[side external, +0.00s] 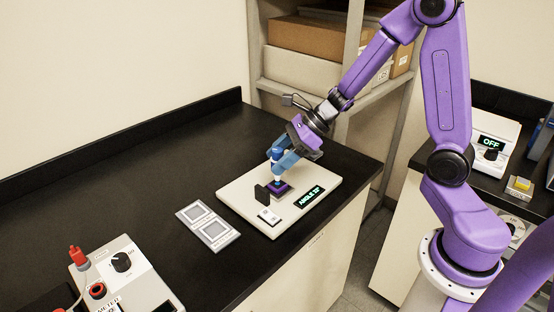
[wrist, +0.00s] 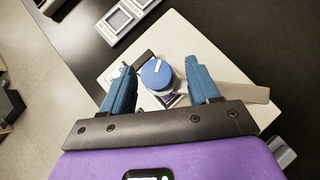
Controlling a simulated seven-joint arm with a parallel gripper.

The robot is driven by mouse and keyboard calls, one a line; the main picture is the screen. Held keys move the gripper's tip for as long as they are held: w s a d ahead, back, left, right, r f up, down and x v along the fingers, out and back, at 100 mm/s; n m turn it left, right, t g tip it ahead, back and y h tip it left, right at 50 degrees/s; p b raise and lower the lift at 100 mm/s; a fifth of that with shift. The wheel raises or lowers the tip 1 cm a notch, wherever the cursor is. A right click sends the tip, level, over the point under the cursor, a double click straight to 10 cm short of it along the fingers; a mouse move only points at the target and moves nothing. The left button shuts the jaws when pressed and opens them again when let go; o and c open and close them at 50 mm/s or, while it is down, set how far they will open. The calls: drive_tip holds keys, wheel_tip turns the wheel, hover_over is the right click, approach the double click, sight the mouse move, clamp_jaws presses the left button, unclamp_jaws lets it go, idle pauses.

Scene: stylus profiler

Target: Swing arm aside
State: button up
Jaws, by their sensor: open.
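The stylus profiler has a pale base plate (side external: 235,194) on the black bench, with a lit display (side external: 309,197) that reads "ANGLE" and a number too small to read surely. A round blue knob with a white mark (wrist: 157,74) stands on the plate. A dark upright block (side external: 262,194) is beside it, above a dark purple pad (side external: 283,191). A pale bar (wrist: 245,92) shows past the right finger in the wrist view. My gripper (wrist: 160,67) is open, with one blue finger on each side of the knob and visible gaps. The fingers partly hide the knob in the side view.
A meter box with a dial (side external: 125,268) and red plugs is at the front left. Shelves with boxes (side external: 305,38) stand behind. The bench's back left is clear.

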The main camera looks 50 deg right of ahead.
drive_tip(key=shift+w+a+f, duration=0.2)
drive_tip(key=shift+a+f, duration=0.05)
drive_tip(key=shift+f, duration=0.15)
clamp_jaws()
